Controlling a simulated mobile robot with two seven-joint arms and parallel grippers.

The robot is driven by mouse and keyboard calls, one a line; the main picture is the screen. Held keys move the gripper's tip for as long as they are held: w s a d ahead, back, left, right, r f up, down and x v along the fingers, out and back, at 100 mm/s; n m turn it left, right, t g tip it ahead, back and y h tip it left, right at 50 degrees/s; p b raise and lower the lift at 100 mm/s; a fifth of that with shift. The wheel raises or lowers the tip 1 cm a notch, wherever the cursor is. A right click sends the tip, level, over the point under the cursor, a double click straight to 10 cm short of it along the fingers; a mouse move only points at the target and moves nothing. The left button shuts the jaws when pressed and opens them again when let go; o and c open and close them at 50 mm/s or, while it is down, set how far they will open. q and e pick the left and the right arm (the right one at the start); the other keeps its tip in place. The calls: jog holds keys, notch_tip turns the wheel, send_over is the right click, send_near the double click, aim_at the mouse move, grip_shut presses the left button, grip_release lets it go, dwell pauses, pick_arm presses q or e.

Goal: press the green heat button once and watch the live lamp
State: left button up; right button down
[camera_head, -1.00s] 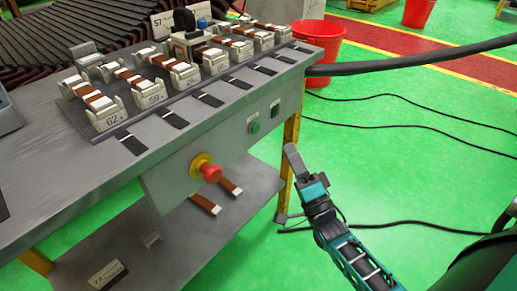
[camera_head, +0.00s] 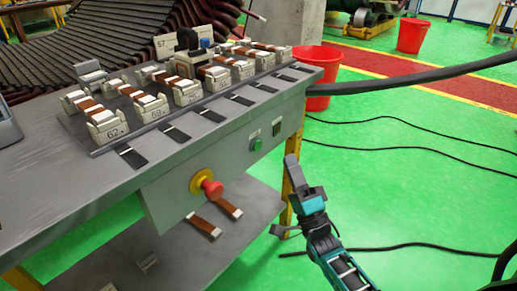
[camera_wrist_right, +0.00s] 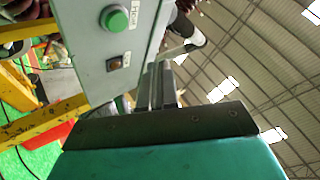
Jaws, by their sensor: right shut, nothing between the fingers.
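The green heat button (camera_head: 256,144) is round and sits on the grey front panel of the bench. It also shows in the right wrist view (camera_wrist_right: 117,20), at the top. The lamp (camera_head: 277,129), a small dark square, is right of the button; in the wrist view it (camera_wrist_right: 119,61) has a dull orange-brown face. I cannot tell whether it is lit. My right gripper (camera_head: 291,160) is shut and empty, to the right of and below the button in the head view, apart from it. Its fingers (camera_wrist_right: 158,85) point toward the panel side. My left gripper is out of view.
A red emergency-stop knob (camera_head: 211,187) on a yellow base sticks out of the panel at left. Numbered clamps (camera_head: 108,127) stand on the bench top. A red bucket (camera_head: 322,82) stands behind the bench. Black cables cross the green floor (camera_head: 420,200).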

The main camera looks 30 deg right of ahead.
aim_at(257, 145)
pick_arm(q)
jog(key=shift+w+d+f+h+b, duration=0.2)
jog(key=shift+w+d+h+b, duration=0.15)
jog(key=shift+b, duration=0.65)
pick_arm(e)
jog(key=w, duration=0.1)
jog(key=w+a, duration=0.1)
jog(key=w, duration=0.1)
jog(key=w+a, duration=0.1)
jog(key=w, duration=0.1)
jog(key=shift+w+a, duration=0.1)
jog(key=shift+w, duration=0.05)
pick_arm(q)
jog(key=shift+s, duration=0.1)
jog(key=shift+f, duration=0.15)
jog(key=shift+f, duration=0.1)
pick_arm(e)
jog(key=shift+w, duration=0.15)
dwell(0.5)
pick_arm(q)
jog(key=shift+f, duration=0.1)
pick_arm(e)
jog(key=shift+w+a, duration=0.15)
jog(key=shift+w, duration=0.1)
